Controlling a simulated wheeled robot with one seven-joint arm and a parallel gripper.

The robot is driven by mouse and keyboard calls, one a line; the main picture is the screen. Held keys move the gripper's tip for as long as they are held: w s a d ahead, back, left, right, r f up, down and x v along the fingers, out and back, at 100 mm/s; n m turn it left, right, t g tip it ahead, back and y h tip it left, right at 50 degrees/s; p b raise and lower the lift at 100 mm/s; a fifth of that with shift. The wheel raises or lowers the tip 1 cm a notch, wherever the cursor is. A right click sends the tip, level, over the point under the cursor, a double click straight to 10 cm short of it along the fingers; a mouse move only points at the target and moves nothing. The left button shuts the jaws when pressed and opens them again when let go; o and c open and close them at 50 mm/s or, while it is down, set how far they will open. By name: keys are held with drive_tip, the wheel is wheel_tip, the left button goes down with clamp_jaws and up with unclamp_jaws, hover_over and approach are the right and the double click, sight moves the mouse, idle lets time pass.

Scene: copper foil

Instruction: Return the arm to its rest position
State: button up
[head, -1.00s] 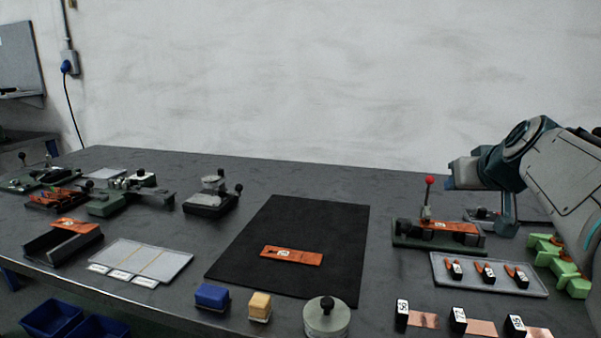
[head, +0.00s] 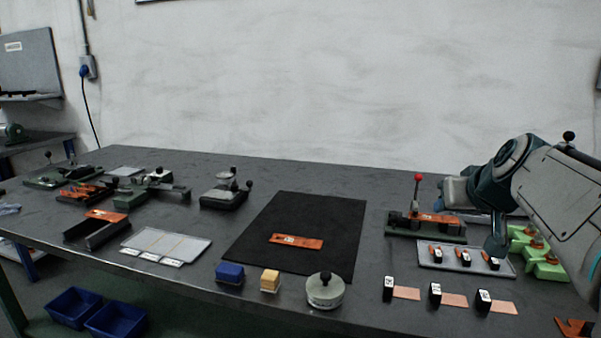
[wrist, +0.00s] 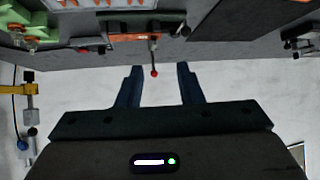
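My arm (head: 565,195) comes in from the right edge in the head view, raised over the right end of the workbench. Beyond the fingers, the press's red knob (wrist: 154,73) shows upside down against the pale wall. The same press (head: 425,228) stands on the bench in the head view, with an orange strip on it.
A black mat (head: 330,215) with an orange strip lies mid-bench. A grey tray (head: 425,262) and green blocks (head: 548,268) lie near or under my arm. A blue block (head: 230,273), a yellow block (head: 270,280) and a round weight (head: 325,291) stand along the front.

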drive_tip(key=s+a+g+p, duration=0.3)
drive_tip(key=s+a+p, duration=0.3)
drive_tip(key=s+p, duration=0.3)
drive_tip(key=s+a+f+g+p, duration=0.1)
drive_tip(key=s+a+g+p, duration=0.3)
drive_tip(key=s+a+p, duration=0.3)
drive_tip(key=s+p, duration=0.3)
drive_tip(key=p, duration=0.1)
drive_tip(key=shift+a+n, duration=0.2)
drive_tip(key=shift+n, duration=0.1)
